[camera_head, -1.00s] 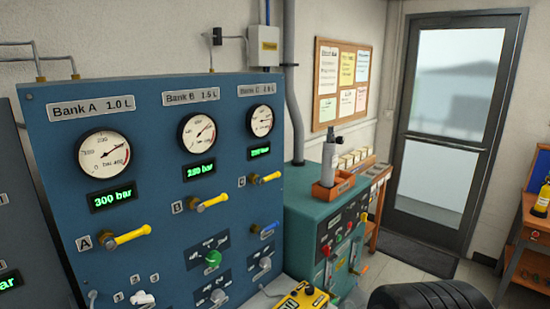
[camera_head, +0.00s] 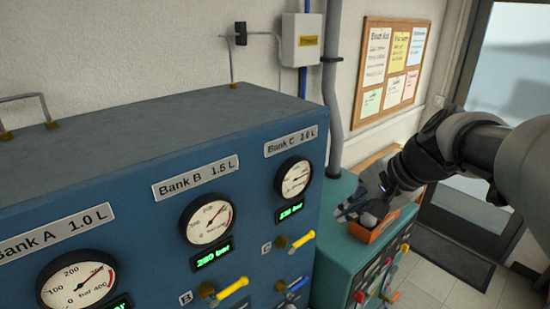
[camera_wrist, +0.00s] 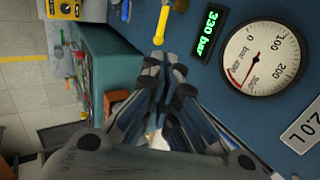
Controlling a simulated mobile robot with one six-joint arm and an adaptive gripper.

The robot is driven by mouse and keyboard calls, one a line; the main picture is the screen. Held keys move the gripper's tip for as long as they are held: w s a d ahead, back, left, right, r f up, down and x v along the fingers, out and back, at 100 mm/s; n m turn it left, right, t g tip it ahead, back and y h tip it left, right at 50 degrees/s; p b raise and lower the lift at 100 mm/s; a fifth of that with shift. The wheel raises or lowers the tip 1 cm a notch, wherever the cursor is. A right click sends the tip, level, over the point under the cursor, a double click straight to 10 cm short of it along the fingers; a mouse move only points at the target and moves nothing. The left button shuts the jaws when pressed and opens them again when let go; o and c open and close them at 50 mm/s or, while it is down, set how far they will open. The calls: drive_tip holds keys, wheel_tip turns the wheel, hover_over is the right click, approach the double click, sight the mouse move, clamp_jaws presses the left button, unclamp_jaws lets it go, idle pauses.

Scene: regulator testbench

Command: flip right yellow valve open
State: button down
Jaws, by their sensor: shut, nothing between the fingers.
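The right yellow valve, marked C, has a yellow lever (camera_head: 302,240) on the blue panel under the Bank C gauge. The lever slants up to the right in the head view. In the wrist view the yellow lever (camera_wrist: 163,22) shows at the top, beyond my fingertips, with a visible gap. My gripper (camera_head: 345,212) is on the right in the head view, over the green cabinet and right of the panel. In the wrist view my gripper (camera_wrist: 164,62) has its fingers together, with nothing between them.
The Bank C gauge (camera_head: 294,178) sits above the lever. The Bank B yellow lever (camera_head: 233,287) is to the left, and a blue lever (camera_head: 297,284) is below. The green cabinet (camera_head: 338,245) with an orange tray (camera_head: 372,232) stands right of the panel.

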sight(311, 235)
drive_tip(key=b+x, duration=0.1)
drive_tip(key=x, duration=1.3)
drive_tip(key=shift+s, duration=0.2)
